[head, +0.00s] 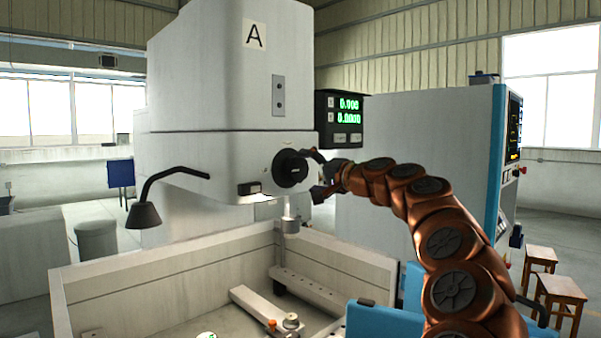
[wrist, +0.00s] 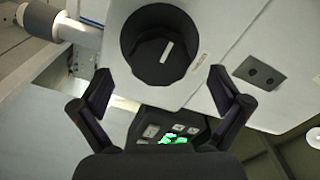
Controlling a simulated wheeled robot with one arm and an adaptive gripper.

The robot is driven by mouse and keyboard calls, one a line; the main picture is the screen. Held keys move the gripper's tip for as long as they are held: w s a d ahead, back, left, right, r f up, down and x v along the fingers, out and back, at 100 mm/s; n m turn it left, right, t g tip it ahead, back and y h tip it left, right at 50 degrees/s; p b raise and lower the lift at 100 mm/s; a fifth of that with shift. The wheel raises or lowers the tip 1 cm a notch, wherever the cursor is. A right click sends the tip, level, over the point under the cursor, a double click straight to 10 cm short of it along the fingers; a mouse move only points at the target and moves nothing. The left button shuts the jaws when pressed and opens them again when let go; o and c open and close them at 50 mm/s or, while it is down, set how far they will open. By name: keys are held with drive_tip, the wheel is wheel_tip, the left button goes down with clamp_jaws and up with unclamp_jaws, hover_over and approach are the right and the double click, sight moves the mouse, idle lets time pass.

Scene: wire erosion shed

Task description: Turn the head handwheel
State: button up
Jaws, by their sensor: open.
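The head handwheel (head: 290,168) is a round black knob on the front of the grey machine head (head: 221,152) marked A. It shows large in the wrist view (wrist: 158,45), with a pale mark on its face. My gripper (head: 315,172) is open just to the right of the handwheel in the head view. In the wrist view my gripper (wrist: 161,82) has its two dark fingers spread wide, one to each side and below the wheel. Nothing is between the fingers, and I see no contact with the wheel.
A green digital readout (head: 345,110) hangs right of the head. A black lamp (head: 145,213) sticks out on the left. The open tank (head: 165,262) lies below, with a clamp bar inside. A grey and blue cabinet (head: 430,150) and wooden stools (head: 560,287) stand at the right.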

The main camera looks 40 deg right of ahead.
drive_tip(key=s, duration=0.7)
drive_tip(key=shift+d, duration=0.45)
drive_tip(key=shift+s, duration=0.1)
drive_tip(key=s+a+f+n+g+y, duration=0.1)
drive_tip(key=a+f+n+g, duration=0.25)
drive_tip(key=a, duration=0.65)
drive_tip(key=s+a+f+n+g+y, duration=0.15)
drive_tip(key=a+f, duration=0.25)
drive_tip(key=a, duration=0.6)
drive_tip(key=a+f+n+g+y, duration=0.2)
drive_tip(key=a+f+n+g, duration=0.15)
drive_tip(key=a, duration=0.65)
drive_tip(key=s+a+f+n+g+h, duration=0.1)
drive_tip(key=s+a+f+g, duration=0.1)
drive_tip(key=s+a+f, duration=0.4)
drive_tip(key=s+a+f+n+g+h, duration=0.1)
drive_tip(key=s+a+f+g, duration=0.1)
drive_tip(key=s+f, duration=0.35)
drive_tip(key=s+d+f+g+h, duration=0.2)
drive_tip(key=s+f+g, duration=0.1)
drive_tip(key=s+f, duration=0.7)
drive_tip(key=s+d+f+g+h, duration=0.2)
drive_tip(key=s+f+g+h, duration=0.1)
drive_tip(key=s+f, duration=0.6)
drive_tip(key=s+g, duration=0.1)
drive_tip(key=s, duration=0.1)
drive_tip(key=shift+s+d+f+n, duration=0.3)
drive_tip(key=shift+s+f+n, duration=0.05)
